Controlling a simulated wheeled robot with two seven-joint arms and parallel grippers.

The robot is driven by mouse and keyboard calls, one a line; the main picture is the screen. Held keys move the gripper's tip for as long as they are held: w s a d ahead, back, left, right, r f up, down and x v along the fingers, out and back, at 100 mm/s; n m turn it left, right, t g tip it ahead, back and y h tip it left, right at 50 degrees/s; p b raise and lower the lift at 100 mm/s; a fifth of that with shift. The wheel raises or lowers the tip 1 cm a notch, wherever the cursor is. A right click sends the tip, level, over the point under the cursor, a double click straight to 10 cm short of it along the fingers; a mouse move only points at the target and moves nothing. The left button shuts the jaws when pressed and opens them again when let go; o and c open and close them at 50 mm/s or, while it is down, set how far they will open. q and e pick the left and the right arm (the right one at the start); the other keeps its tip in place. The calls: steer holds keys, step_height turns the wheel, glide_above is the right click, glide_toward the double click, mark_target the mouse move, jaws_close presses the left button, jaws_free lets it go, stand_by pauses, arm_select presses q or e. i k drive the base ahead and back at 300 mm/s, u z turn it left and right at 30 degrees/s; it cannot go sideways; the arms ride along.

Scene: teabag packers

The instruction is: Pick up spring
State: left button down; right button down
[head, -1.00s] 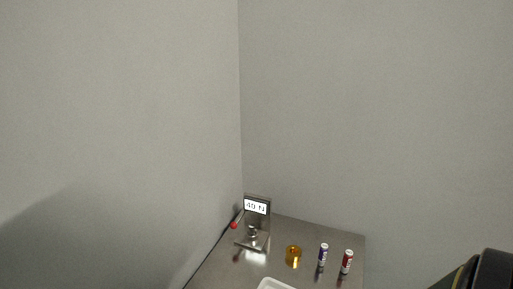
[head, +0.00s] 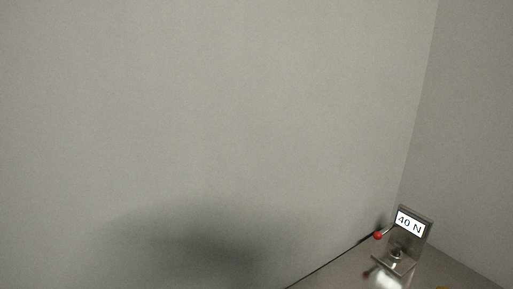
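No spring can be made out with certainty in the head view. A metal tester (head: 401,246) with an upright plate and a flat base stands at the lower right. Its white display (head: 410,223) reads "40 N". A small round metal part sits on its base, too small to identify. A lever with a red ball knob (head: 378,236) sticks out to its left. Neither of my grippers shows in this view.
The metal table (head: 340,274) shows only at the bottom right, against the walls. A yellow thing (head: 441,288) is just cut by the bottom edge. Plain grey walls (head: 200,120) fill most of the view.

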mark_target(399, 245)
steer(key=z, duration=1.25)
